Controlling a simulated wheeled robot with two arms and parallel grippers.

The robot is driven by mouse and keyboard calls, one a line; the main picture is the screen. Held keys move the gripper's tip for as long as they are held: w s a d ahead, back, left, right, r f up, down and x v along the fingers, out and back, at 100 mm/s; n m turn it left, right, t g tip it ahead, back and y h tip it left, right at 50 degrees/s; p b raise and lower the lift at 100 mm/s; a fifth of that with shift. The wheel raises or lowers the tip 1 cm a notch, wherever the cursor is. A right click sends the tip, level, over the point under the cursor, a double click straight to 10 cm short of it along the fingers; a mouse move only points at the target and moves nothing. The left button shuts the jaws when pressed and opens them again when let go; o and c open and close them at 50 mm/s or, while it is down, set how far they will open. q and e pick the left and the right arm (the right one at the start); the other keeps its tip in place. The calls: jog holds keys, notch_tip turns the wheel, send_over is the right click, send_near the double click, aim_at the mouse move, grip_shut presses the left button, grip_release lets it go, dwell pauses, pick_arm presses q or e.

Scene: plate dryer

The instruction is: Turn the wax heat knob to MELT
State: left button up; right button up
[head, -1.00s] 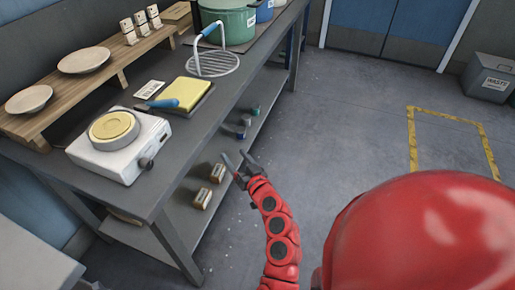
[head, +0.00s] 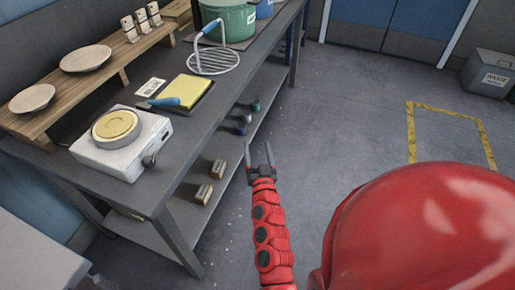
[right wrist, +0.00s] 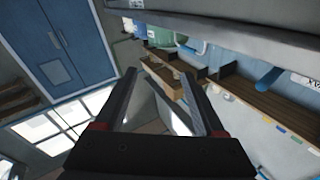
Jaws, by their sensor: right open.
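The wax heater (head: 122,143) is a white box on the near part of the bench, with a round pan of yellow wax (head: 115,127) on top. Its dark heat knob (head: 149,161) is on the side facing the aisle; its setting is too small to read. My right gripper (head: 260,152) is open and empty, pointing up, to the right of the bench edge and apart from the knob. Its two fingers (right wrist: 165,105) also show in the right wrist view, with nothing between them. My left gripper is not in view.
The grey bench (head: 190,135) carries a yellow pad (head: 185,91), a wire rack (head: 213,62) and a green pot (head: 232,22). A wooden shelf (head: 60,100) holds two plates.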

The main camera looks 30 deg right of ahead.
jog(key=shift+f, duration=0.1)
jog(key=n+g+y+b, duration=0.3)
jog(key=n+y+b, duration=0.2)
jog(key=n+y, duration=1.45)
send_near(153, 164)
jog(key=shift+h, duration=0.25)
jog(key=p+x, duration=0.3)
jog(key=x, duration=0.6)
jog(key=shift+a+r+p, duration=0.15)
jog(key=shift+r+p, duration=0.1)
jog(key=shift+p, duration=0.15)
grip_shut()
